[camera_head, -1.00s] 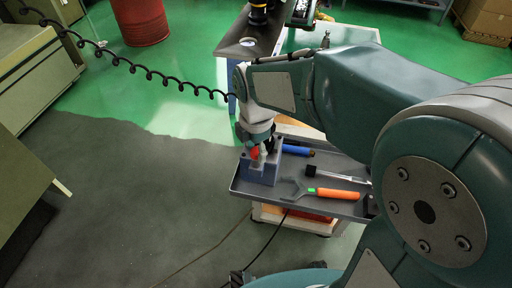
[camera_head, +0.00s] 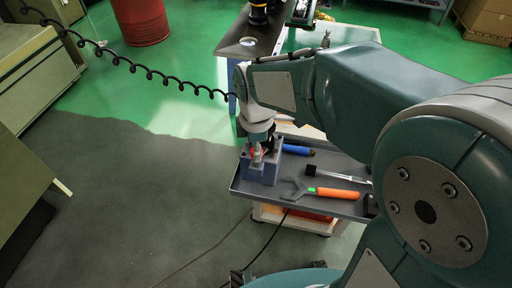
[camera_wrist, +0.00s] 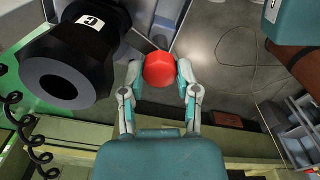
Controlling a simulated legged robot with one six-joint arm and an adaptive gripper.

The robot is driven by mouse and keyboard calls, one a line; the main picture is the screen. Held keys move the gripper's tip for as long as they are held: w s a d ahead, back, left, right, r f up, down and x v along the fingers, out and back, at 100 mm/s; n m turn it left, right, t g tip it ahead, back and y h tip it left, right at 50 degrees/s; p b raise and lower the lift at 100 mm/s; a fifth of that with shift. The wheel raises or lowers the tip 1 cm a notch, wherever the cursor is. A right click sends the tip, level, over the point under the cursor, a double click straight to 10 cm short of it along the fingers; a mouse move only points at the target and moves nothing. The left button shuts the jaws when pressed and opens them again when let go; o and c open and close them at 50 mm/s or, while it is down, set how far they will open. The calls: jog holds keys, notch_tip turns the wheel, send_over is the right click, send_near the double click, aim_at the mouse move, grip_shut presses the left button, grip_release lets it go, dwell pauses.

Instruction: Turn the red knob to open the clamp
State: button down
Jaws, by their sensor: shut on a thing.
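The red knob (camera_wrist: 160,69) shows in the wrist view between the two fingers of my gripper (camera_wrist: 160,80), which touch it from both sides. In the head view my gripper (camera_head: 257,155) points down at the blue-grey clamp block (camera_head: 262,172) at the left end of the tray. Only a little of the red knob (camera_head: 256,152) shows there, behind the fingers. My gripper is shut on the knob. The clamp's jaws are hidden, so I cannot tell how far open they are.
The grey tray (camera_head: 290,202) also holds an orange-handled tool (camera_head: 338,193), a hammer-like tool (camera_head: 330,174) and a blue-handled tool (camera_head: 298,151). A dark table (camera_head: 243,48) stands behind. A black coiled cable (camera_head: 150,72) hangs at the upper left. Floor left of the tray is clear.

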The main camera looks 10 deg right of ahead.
jog(key=m, duration=1.2)
jog(key=shift+m, duration=0.3)
dwell(0.4)
jog(key=shift+c, duration=1.7)
grip_release()
notch_tip(320, 180, up, 12)
jog(key=shift+a+f, duration=0.1)
